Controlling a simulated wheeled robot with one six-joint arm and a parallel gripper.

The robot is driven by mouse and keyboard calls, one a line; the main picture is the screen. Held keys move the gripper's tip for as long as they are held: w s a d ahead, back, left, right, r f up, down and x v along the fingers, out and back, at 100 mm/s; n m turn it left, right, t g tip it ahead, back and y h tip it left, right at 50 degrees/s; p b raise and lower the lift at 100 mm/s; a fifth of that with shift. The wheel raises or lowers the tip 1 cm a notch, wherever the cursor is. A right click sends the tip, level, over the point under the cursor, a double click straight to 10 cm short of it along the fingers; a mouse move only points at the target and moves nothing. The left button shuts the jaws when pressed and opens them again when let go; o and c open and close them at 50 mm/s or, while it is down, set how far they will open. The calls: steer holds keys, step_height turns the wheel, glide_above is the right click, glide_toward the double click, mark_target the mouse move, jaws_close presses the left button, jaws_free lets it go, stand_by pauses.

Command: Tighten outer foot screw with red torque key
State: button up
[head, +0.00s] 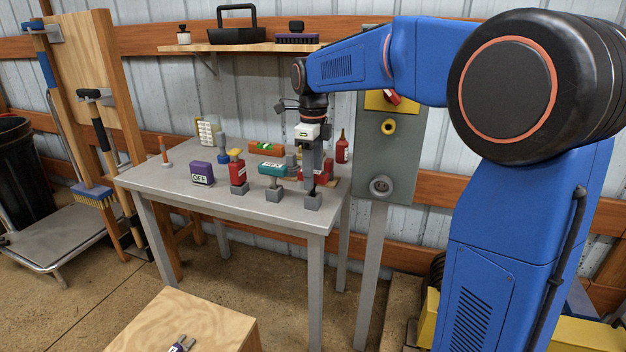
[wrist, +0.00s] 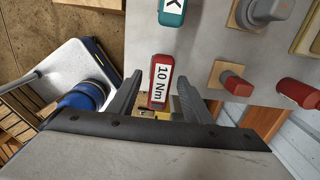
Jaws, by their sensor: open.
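The red torque key (wrist: 161,78), labelled "10 Nm", shows in the wrist view between the two fingers of my gripper (wrist: 159,84). The fingers are open, one on each side of its handle, and a gap shows at least on the left. In the head view my gripper (head: 311,180) points down over the front right of the grey table (head: 265,210), above a small grey block (head: 312,201). There my gripper largely hides the key. I cannot make out the outer foot screw in either view.
A teal key (head: 271,169) stands just left of my gripper; it also shows in the wrist view (wrist: 172,12). A red bottle (head: 342,150) stands behind. A wooden box (head: 190,322) is in front.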

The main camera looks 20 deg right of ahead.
steer(key=shift+f, duration=0.2)
stand_by(0.3)
jaws_close()
step_height(320, 180, up, 10)
steer(key=shift+r, duration=0.25)
stand_by(0.5)
